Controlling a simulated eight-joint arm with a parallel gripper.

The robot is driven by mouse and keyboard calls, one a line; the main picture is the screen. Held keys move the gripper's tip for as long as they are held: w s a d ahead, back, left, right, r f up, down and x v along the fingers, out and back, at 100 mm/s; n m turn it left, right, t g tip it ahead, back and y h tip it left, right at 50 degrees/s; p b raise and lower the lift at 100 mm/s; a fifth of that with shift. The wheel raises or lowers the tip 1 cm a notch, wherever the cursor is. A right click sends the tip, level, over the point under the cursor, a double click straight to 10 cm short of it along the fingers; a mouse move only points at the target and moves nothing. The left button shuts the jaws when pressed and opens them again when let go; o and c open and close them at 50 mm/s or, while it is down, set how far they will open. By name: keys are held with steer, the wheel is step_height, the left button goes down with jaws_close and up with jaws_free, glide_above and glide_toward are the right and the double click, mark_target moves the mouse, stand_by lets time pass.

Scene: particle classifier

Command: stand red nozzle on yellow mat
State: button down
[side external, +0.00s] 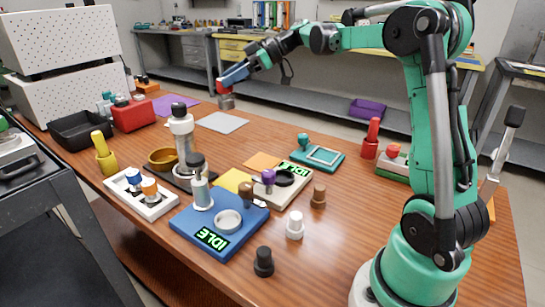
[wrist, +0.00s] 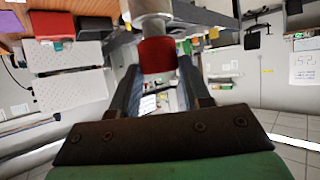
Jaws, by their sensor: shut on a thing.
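My gripper (side external: 226,87) is shut on the red nozzle and holds it in the air above the far side of the table. The nozzle's red body (wrist: 157,55) sits between the two fingers in the wrist view, and a grey-white end sticks out beyond them. In the side view the grey end of the nozzle (side external: 226,103) hangs below the fingers. The yellow mat (side external: 231,181) lies flat near the table's middle, partly hidden by the blue device and the pieces around it. The gripper is well above and behind the mat.
A tall white-and-grey instrument (side external: 183,135), a blue device (side external: 222,236) with a display and a beige one (side external: 281,190) crowd around the mat. A grey mat (side external: 222,122), a purple mat (side external: 174,105) and an orange mat (side external: 262,160) lie farther back.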

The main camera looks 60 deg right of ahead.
step_height(320, 180, down, 20)
steer(key=shift+r, duration=0.25)
steer(key=shift+f, duration=0.15)
steer(key=shift+c, duration=2)
jaws_free()
